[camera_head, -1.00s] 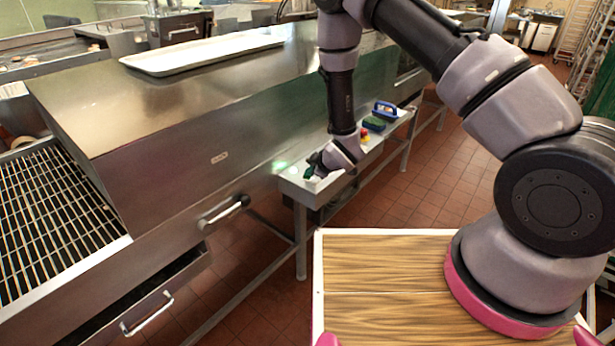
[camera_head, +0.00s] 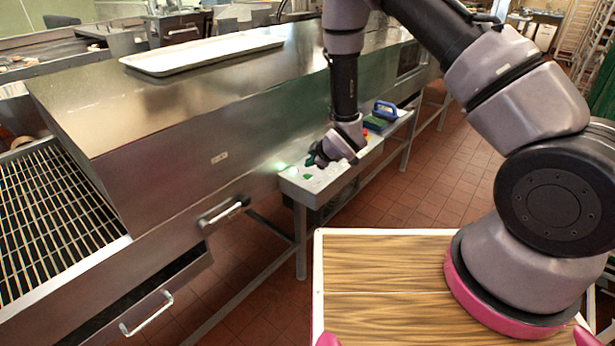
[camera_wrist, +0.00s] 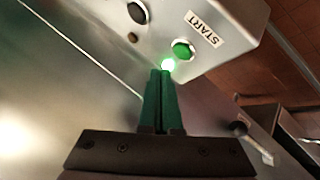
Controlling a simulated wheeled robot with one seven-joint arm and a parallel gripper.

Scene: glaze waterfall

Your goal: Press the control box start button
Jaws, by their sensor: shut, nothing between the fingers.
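The control box (camera_head: 318,187) is a pale metal box on a stand beside the long steel machine. Its green start button (camera_wrist: 182,50) sits next to a white START label (camera_wrist: 202,28) in the wrist view. The button also shows in the head view as a small green spot (camera_head: 307,177). My gripper (camera_head: 311,161) is just above the box. In the wrist view its dark green fingers (camera_wrist: 162,76) are together and empty, their tips a little below the button in the picture. A bright green glow (camera_wrist: 168,64) lies at the fingertips, between them and the button.
A dark button (camera_wrist: 138,12) sits on the same face. A blue-handled item (camera_head: 385,110) stands farther along the shelf. Tiled floor is free to the right.

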